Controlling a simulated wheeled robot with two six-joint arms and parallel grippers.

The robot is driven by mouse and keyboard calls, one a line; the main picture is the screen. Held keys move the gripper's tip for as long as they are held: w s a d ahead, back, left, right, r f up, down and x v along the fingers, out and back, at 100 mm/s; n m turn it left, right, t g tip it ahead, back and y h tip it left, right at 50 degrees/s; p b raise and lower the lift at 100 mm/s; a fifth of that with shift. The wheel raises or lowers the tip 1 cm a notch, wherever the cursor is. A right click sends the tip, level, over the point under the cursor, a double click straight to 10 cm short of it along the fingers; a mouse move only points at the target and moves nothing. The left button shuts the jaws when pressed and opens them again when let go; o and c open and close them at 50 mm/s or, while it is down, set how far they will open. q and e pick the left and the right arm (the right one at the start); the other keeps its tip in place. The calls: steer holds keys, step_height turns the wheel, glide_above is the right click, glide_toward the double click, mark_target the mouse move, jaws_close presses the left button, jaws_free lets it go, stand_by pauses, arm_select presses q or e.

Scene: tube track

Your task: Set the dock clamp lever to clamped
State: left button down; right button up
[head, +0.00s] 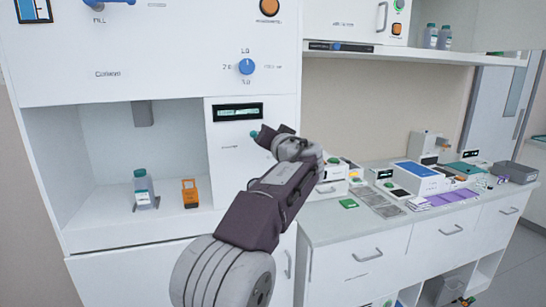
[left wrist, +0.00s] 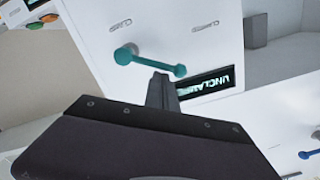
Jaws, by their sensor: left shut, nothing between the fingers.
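The dock clamp lever is a teal bar (left wrist: 153,64) with a thick hub at one end and a ball at the other, on a white panel in the left wrist view. In the head view only a teal end (head: 254,134) shows; my gripper hides the rest. A dark display beside it (left wrist: 205,82) appears upside down and seems to read "UNCLAMPED"; it also shows in the head view (head: 237,112). My left gripper (head: 264,136) is shut and empty at the panel. Its fingertips (left wrist: 161,80) are close beside the bar, near the ball end. I cannot tell whether they touch.
An open bay left of the panel holds a teal-capped bottle (head: 144,190) and an orange block (head: 190,193). A blue dial (head: 247,66) is above the display. A counter (head: 322,220) with boxes and trays extends to the right.

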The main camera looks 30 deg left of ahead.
arm_select(q)
steer(key=shift+s+a+f+n+b, duration=0.25)
steer(key=shift+f+n+b, duration=0.25)
steer(key=shift+n+b, duration=0.75)
steer(key=shift+s+a+f+n+b, duration=0.25)
steer(key=shift+f+n+b, duration=0.45)
steer(key=shift+b, duration=0.95)
steer(key=shift+s+a+f+n+b, duration=0.2)
steer(key=shift+s+f+n+b, duration=0.15)
steer(key=shift+n+b, duration=0.95)
